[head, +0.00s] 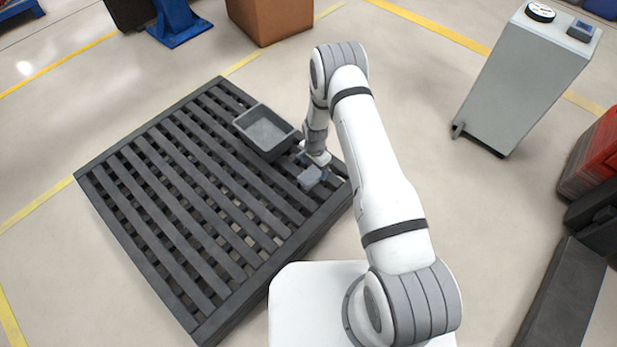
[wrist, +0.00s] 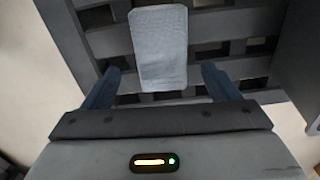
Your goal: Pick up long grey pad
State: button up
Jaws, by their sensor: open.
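The long grey pad (wrist: 160,48) shows in the wrist view as a light grey, textured slab lying on the dark slats. Its near end lies between the two fingers, with a gap on each side. In the head view the pad (head: 310,177) shows as a small grey patch at the arm's end, partly hidden by it. My gripper (wrist: 162,85) is open and holds nothing. In the head view my gripper (head: 317,162) is low over the right corner of the pallet.
The dark slatted pallet (head: 190,190) lies on the floor with gaps between slats. A grey open bin (head: 266,130) stands on it, just left of my gripper. A grey cabinet (head: 525,75) and a brown box (head: 270,20) stand farther off. The pallet's left part is clear.

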aim_at(313, 173)
jog(key=f+b, duration=0.1)
jog(key=f, duration=0.3)
jog(key=shift+s+a+f+b, duration=0.1)
jog(key=shift+a+f+b, duration=0.15)
jog(key=shift+b, duration=0.1)
jog(key=shift+r, duration=0.1)
jog(key=c, duration=1.1)
